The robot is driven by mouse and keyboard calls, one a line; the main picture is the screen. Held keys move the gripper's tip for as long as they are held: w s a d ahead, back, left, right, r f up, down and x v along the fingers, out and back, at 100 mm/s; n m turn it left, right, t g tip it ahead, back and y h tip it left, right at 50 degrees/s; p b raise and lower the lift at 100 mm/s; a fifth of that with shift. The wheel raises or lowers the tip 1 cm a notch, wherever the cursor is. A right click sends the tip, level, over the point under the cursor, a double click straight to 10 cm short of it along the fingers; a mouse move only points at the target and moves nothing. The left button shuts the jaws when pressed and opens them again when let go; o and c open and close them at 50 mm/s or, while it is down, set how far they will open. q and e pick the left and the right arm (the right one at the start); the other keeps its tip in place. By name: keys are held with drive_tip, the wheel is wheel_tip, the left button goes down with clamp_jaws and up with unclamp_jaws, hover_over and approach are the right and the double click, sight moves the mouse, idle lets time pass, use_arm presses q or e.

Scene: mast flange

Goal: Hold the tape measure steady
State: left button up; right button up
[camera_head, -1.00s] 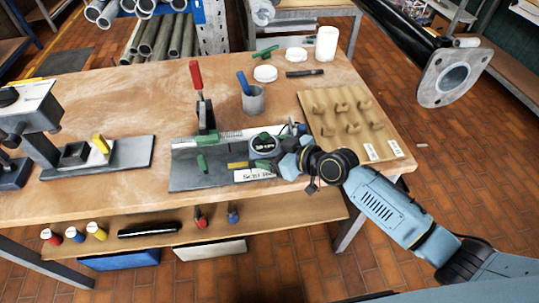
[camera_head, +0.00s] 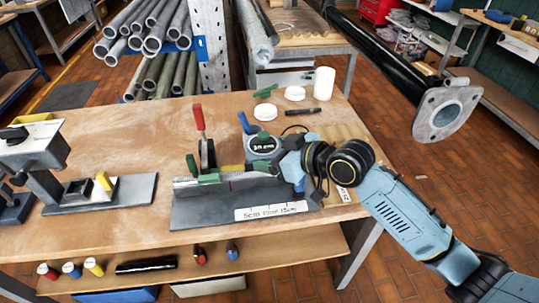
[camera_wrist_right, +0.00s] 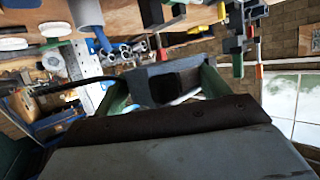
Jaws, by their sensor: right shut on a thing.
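In the right wrist view, a grey block with a dark recess (camera_wrist_right: 160,82) sits between the green fingers. My left gripper is not in view.
A red-handled clamp (camera_head: 199,122) stands at the fixture's back left. A white label (camera_head: 271,211) lies on its front. A wooden board (camera_head: 345,138) is partly behind my right wrist. White lids and a white cylinder (camera_head: 323,83) stand behind. The table's left middle is clear.

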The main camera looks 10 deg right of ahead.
drive_tip(key=b, duration=0.8)
hover_over(269, 205)
drive_tip(key=shift+f, duration=6.15)
drive_tip(key=shift+f+b, duration=0.45)
drive_tip(key=shift+f, duration=0.2)
drive_tip(key=shift+f+b, duration=0.5)
drive_tip(key=shift+f, duration=0.2)
drive_tip(key=shift+f+b, duration=0.65)
drive_tip(key=shift+f, duration=0.45)
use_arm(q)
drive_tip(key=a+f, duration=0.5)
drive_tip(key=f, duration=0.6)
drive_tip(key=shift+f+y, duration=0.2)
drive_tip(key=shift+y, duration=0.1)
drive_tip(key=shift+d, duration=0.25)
use_arm(e)
drive_tip(key=shift+f, duration=0.1)
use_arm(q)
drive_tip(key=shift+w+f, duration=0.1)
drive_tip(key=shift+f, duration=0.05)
use_arm(e)
drive_tip(key=shift+f, duration=0.3)
